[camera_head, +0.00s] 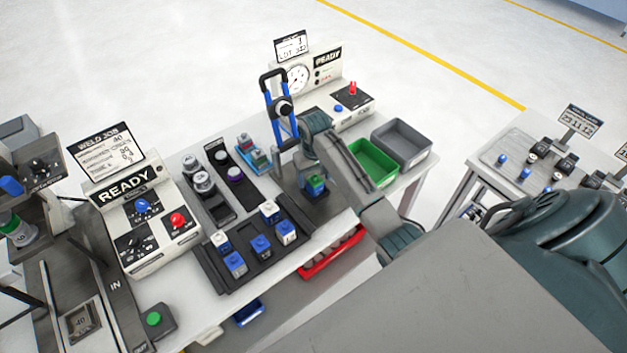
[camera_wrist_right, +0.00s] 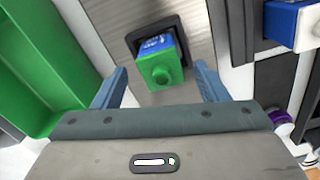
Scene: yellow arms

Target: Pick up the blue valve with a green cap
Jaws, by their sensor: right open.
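The blue valve with a green cap (camera_head: 315,187) sits in a dark recess of a grey metal fixture (camera_head: 325,207) near the middle of the bench. In the right wrist view the green cap (camera_wrist_right: 160,70) faces the camera, with the blue body (camera_wrist_right: 153,43) behind it. My right gripper (camera_head: 308,170) is over the valve. In the right wrist view its two fingers stand apart, one on each side of the cap, with gaps to both. The valve's lower part is hidden in the recess. My left gripper is not in view.
A green bin (camera_head: 371,166) and a grey bin (camera_head: 402,143) stand to the right. Blue-and-white valves fill a dark tray (camera_head: 215,275) to the left. A READY panel (camera_head: 150,222) stands at left.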

